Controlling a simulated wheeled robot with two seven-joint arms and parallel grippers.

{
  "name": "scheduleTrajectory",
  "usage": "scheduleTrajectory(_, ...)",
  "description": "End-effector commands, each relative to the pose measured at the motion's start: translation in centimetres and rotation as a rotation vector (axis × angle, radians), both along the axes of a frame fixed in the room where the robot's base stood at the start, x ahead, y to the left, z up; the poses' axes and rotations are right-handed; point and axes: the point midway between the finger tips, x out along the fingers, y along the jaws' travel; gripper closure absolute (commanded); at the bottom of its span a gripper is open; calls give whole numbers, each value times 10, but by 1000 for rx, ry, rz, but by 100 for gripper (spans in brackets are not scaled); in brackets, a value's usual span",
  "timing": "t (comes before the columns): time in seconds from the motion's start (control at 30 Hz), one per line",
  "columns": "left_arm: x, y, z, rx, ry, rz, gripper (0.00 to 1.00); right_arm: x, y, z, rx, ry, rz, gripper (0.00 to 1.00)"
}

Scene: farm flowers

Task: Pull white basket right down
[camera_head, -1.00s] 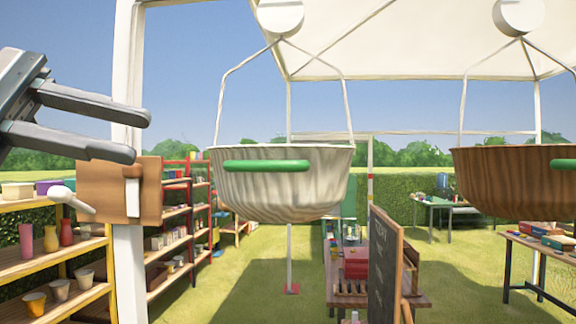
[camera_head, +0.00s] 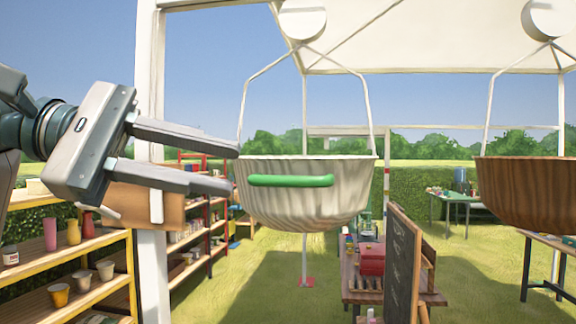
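The white basket (camera_head: 305,207) hangs by thin white rods from a round white fixture (camera_head: 303,19) near the picture's middle. A green handle (camera_head: 290,181) runs across its front. My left gripper (camera_head: 232,168) is open, with its two fingers pointing right. Its fingertips reach the basket's left edge in the picture, left of the green handle, and nothing is between them. I cannot tell whether they touch the basket. My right gripper is not in view.
A brown basket (camera_head: 527,194) hangs at the right. A white post (camera_head: 151,240) and wooden shelves with pots (camera_head: 83,281) stand at the left. A chalkboard (camera_head: 402,262) and a table with a red box (camera_head: 371,259) stand below. Grass lies open between them.

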Motion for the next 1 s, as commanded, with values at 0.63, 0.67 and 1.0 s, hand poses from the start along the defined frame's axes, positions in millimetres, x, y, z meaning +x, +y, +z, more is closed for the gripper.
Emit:
scheduleTrajectory(0.63, 18, -87, -19, -1, 0, -1, 71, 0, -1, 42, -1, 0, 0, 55)
scheduleTrajectory(0.67, 18, -88, -19, -1, 0, -1, 71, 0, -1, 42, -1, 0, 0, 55)
scheduleTrajectory(1.0, 19, -90, -20, -1, 0, 0, 71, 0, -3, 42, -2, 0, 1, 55)
